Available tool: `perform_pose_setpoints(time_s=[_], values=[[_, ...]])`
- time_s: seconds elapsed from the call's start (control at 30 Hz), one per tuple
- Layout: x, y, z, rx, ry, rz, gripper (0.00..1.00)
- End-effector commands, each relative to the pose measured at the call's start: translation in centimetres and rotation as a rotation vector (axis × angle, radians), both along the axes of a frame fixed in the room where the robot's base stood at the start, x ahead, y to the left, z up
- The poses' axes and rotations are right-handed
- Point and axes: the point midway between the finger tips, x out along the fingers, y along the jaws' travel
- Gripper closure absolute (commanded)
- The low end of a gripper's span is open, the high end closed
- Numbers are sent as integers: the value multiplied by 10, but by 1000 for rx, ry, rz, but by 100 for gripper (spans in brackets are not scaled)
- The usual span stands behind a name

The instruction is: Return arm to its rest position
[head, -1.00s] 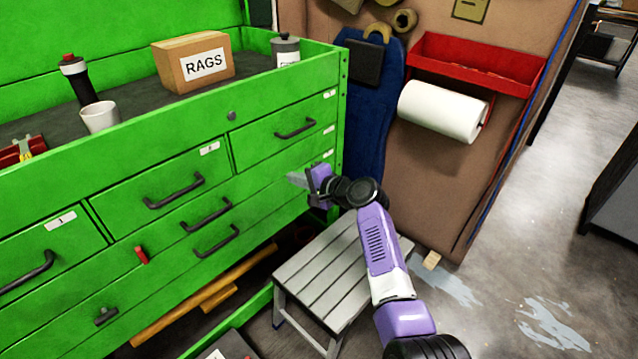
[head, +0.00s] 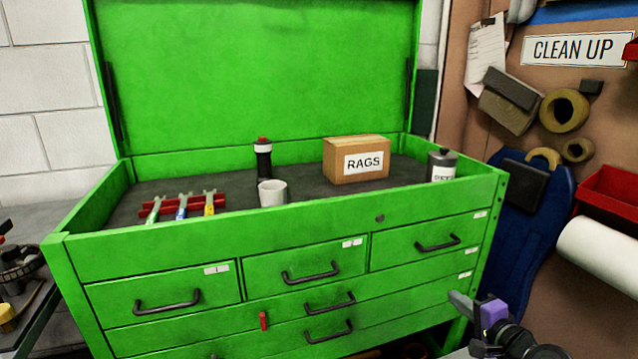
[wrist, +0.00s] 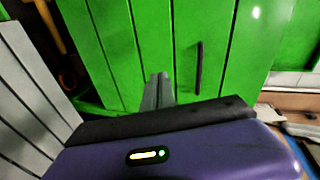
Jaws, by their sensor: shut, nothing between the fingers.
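My gripper (head: 462,303) is at the lower right of the head view, in front of the lower right corner of the green tool chest (head: 300,225). Its grey fingers are together with nothing between them. In the wrist view my gripper's fingers (wrist: 157,92) point toward the green drawer fronts (wrist: 225,45), with a dark drawer handle (wrist: 198,68) right of them. I cannot tell how far the fingertips are from the chest. Most of my arm is outside the head view.
A RAGS box (head: 356,160), a white cup (head: 272,192), a dark bottle (head: 263,158), a grey can (head: 442,166) and wrenches on a red rack (head: 183,207) are in the chest's top tray. A paper roll (head: 600,250) hangs at right. A slatted step stool (wrist: 30,100) stands low.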

Motion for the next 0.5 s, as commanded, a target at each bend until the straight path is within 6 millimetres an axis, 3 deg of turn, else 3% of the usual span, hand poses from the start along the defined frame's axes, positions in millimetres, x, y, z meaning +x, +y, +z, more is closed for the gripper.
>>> perform_pose_setpoints(time_s=[0.07,0.2,0.37,0.5], values=[[0,-15,21,-111,-61,-54,100],[-28,-31,25,-329,-112,-137,100],[-68,-31,19,-533,-135,-187,100],[-116,-21,14,-722,-152,-208,100]])
